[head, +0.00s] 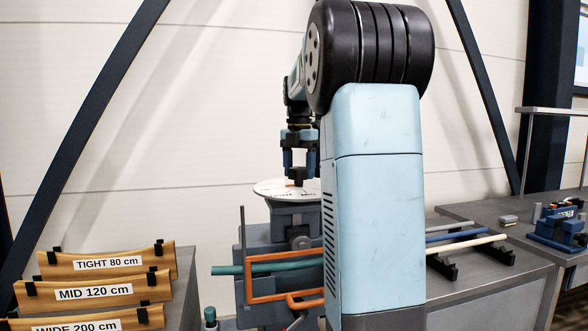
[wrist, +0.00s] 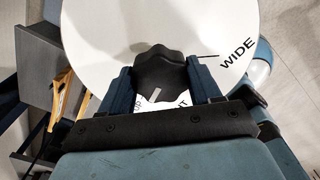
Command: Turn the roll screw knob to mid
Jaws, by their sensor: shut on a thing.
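The roll screw knob (wrist: 160,68) is dark and lobed, and stands on a round white dial (wrist: 100,30). In the wrist view my gripper (wrist: 161,86) is shut on the knob, one blue finger on each side. A pale line shows on the knob, slanting between the fingers. The word WIDE is printed on the dial at the right, beside a short black tick. Other lettering below the knob is partly hidden, and I cannot read it fully. In the head view my gripper (head: 299,165) points straight down over the dial (head: 270,188).
Wooden templates marked TIGHT 80 cm (head: 108,262), MID 120 cm (head: 94,292) and WIDE 200 cm (head: 78,326) stand at the left. The machine below the dial carries a green bar (head: 228,270) and an orange frame (head: 270,257). A bench (head: 480,283) with rods stands at the right.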

